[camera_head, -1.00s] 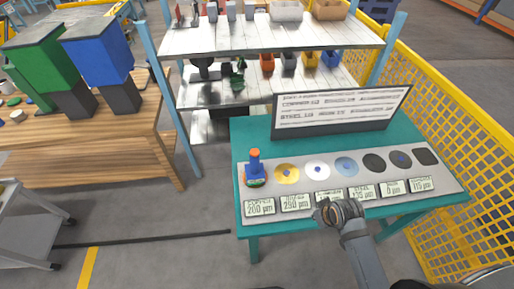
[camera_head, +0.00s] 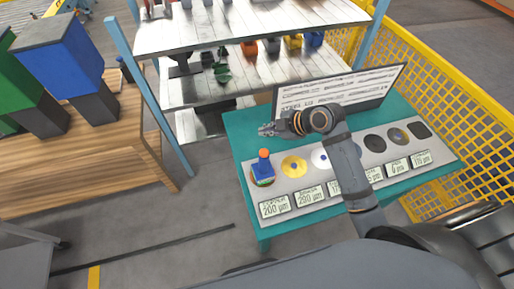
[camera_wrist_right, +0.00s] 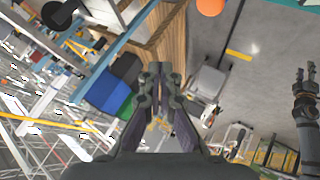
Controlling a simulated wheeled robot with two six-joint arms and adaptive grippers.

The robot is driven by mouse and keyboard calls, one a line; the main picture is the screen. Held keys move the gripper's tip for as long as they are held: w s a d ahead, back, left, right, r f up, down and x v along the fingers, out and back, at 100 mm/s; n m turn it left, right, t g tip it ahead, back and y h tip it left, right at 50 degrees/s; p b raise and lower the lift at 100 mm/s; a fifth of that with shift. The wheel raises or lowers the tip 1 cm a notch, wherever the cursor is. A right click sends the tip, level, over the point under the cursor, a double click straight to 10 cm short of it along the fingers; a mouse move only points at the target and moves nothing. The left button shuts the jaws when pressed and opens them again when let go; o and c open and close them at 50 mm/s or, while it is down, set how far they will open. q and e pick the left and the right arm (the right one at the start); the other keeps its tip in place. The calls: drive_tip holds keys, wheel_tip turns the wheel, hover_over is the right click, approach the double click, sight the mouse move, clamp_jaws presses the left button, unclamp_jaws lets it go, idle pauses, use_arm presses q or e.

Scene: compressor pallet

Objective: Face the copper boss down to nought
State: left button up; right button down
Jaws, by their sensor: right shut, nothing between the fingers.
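The copper boss (camera_head: 258,183) is the leftmost disc on the grey plate (camera_head: 316,192). A blue hand tool (camera_head: 263,170) with an orange knob (camera_head: 264,154) stands upright on it and hides most of it. The display (camera_head: 274,208) in front reads about 200 µm. My right gripper (camera_head: 267,130) is shut and empty, above the bench and behind the tool, apart from it. In the right wrist view its fingers (camera_wrist_right: 160,80) are together, and the orange knob (camera_wrist_right: 210,6) shows at the top edge. My left gripper (camera_wrist_right: 305,72) shows small at the right there; its opening is unclear.
A yellow disc (camera_head: 294,167), a white disc (camera_head: 320,158) and dark discs (camera_head: 374,144) lie along the plate. My right arm covers part of the row and its displays. A sign board (camera_head: 372,90) stands at the back. Yellow mesh fencing (camera_head: 437,95) borders the right.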

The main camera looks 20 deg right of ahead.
sight(266, 153)
wheel_tip(266, 153, down, 8)
drive_tip(key=b, duration=0.7)
drive_tip(key=shift+s+d+f, duration=0.15)
drive_tip(key=shift+f, duration=0.3)
use_arm(q)
wheel_tip(266, 153, down, 7)
drive_tip(key=d, duration=0.1)
drive_tip(key=shift+s+f, duration=0.2)
drive_tip(key=shift+s, duration=0.25)
drive_tip(key=shift+d, duration=0.1)
use_arm(e)
drive_tip(key=shift+r, duration=0.1)
use_arm(q)
drive_tip(key=shift+f+b, duration=0.25)
drive_tip(key=shift+b, duration=0.15)
use_arm(e)
drive_tip(key=shift+f, duration=0.45)
